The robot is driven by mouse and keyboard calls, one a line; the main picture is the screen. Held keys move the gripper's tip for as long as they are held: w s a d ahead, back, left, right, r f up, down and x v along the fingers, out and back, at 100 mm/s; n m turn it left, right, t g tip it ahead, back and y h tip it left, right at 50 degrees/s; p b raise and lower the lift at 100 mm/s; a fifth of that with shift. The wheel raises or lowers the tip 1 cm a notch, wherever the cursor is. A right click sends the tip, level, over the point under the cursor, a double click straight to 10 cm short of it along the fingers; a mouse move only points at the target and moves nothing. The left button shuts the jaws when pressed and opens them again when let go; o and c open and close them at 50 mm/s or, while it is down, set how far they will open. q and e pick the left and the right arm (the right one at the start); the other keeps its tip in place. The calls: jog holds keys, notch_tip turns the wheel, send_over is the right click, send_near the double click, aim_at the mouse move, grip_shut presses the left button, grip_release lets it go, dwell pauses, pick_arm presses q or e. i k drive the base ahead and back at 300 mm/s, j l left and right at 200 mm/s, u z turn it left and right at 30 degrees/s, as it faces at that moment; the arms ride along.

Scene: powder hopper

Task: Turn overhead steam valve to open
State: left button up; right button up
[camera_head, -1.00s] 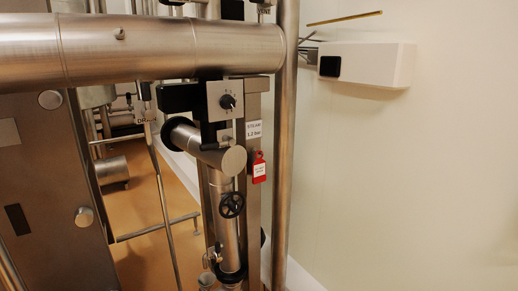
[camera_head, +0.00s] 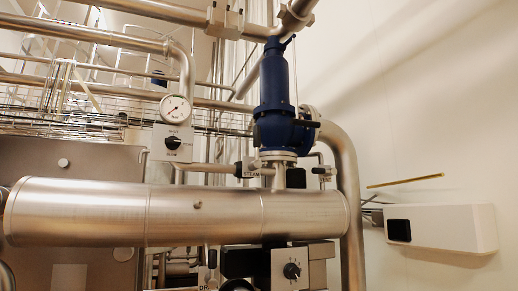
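A small tag lettered STEAM (camera_head: 249,170) hangs on a thin horizontal pipe just above the large horizontal steel cylinder (camera_head: 110,212). A dark fitting sits by the tag, too small to tell whether it is the valve's handle or how it is turned. A tall blue valve body (camera_head: 273,100) stands upright to the right of the tag, with a dark lever (camera_head: 306,123) at its right side. Neither of my grippers is in view.
A round gauge (camera_head: 175,109) sits above a white box with a black knob (camera_head: 173,142). Another knob box (camera_head: 290,269) is below the cylinder. A white wall box (camera_head: 442,228) and a brass-coloured rod (camera_head: 405,181) stick out at right. Pipes and wire trays crowd the upper left.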

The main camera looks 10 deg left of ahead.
aim_at(257, 164)
jog(key=l+u, duration=0.1)
jog(key=u, duration=0.7)
jog(key=i+l+u, duration=0.15)
jog(key=l+u, duration=0.2)
jog(key=i+l+u, duration=0.1)
jog(key=l+u, duration=0.6)
jog(key=l, duration=0.55)
